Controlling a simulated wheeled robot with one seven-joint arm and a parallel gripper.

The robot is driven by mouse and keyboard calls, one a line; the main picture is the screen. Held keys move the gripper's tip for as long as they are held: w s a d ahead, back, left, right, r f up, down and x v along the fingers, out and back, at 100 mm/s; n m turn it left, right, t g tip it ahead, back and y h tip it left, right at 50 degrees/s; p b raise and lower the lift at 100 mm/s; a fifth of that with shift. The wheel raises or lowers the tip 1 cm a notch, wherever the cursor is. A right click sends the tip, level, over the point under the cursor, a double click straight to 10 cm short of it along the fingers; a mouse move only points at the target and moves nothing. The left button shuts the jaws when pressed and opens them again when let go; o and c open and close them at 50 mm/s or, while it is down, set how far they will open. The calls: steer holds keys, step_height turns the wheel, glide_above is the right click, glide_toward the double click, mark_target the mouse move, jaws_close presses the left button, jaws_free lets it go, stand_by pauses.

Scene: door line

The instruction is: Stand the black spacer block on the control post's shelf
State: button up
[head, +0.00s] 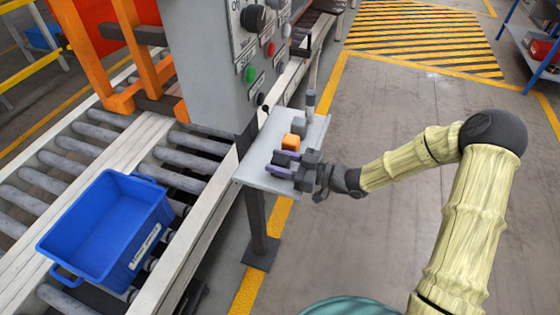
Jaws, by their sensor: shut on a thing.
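The control post's shelf (262,142) is a pale grey plate below the post's button panel. My gripper (293,170) reaches in from the right, low over the shelf's near right end. It is shut on a small dark block, which I take to be the black spacer block (284,157). The fingers partly hide it, and I cannot tell whether its underside touches the shelf. A grey block (299,125) and an upright grey cylinder (310,101) are farther back.
The control post (222,60) rises behind the shelf, with a dark knob and green and red buttons. A blue bin (105,225) sits on the roller conveyor at left. Orange uprights (125,50) stand behind.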

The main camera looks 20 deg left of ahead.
steer(key=shift+f, duration=0.2)
steer(key=o, duration=1)
steer(key=shift+r, duration=0.1)
steer(key=shift+r, duration=0.2)
steer(key=shift+d+f, duration=0.1)
steer(key=shift+d, duration=0.25)
steer(key=d, duration=0.7)
steer(key=s+d+b, duration=0.1)
steer(key=d, duration=0.3)
steer(key=shift+d, duration=0.15)
